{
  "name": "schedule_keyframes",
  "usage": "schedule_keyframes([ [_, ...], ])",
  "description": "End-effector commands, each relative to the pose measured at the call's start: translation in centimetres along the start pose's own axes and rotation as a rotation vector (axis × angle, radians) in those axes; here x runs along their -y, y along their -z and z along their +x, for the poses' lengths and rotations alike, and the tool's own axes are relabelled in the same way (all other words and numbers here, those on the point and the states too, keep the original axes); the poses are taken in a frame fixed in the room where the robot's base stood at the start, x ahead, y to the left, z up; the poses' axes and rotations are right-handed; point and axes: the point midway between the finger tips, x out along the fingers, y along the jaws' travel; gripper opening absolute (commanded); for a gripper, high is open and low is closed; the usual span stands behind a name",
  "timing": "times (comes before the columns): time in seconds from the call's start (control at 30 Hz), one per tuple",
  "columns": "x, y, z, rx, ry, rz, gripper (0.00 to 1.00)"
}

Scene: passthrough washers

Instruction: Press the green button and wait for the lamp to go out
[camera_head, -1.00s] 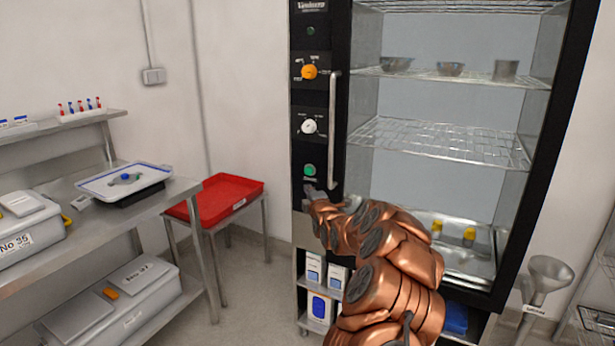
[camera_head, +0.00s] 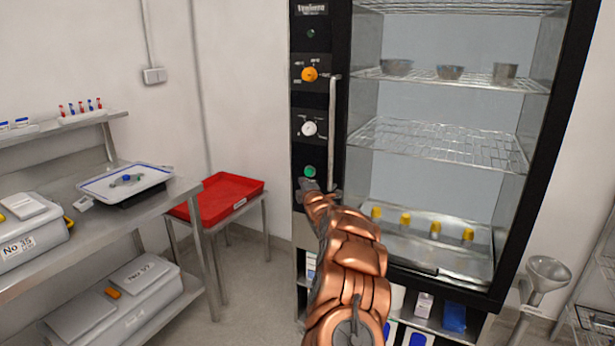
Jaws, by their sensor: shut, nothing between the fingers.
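The green button (camera_head: 309,171) is at the bottom of the black control panel on the left of the glass-fronted washer cabinet. My gripper (camera_head: 306,183) is shut and empty, just below the button; I cannot tell whether it touches it. An orange knob (camera_head: 309,73) and a white knob (camera_head: 308,128) sit above the button. A small dark round spot (camera_head: 311,33) near the panel's top may be the lamp; it looks unlit. Inside the cabinet, several yellow-topped items (camera_head: 405,219) stand in the metal tray at the bottom.
A vertical door handle (camera_head: 334,130) stands just right of the panel, close to my arm. A red tray (camera_head: 228,197) on a small table is to the left. A steel bench (camera_head: 155,207) with a scale and grey boxes is farther left. A funnel (camera_head: 548,272) is at right.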

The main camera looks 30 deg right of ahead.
Motion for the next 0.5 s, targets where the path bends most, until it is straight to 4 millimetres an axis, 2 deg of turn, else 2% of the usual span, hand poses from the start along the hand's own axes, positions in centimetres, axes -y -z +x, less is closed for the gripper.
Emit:
schedule_keyframes([
  [0.23, -0.1, 0.1, 1.8, -0.001, 0.000, 0.000, 0.00],
  [0.5, -0.1, -1.6, 3.3, 0.000, 0.001, -0.001, 0.00],
])
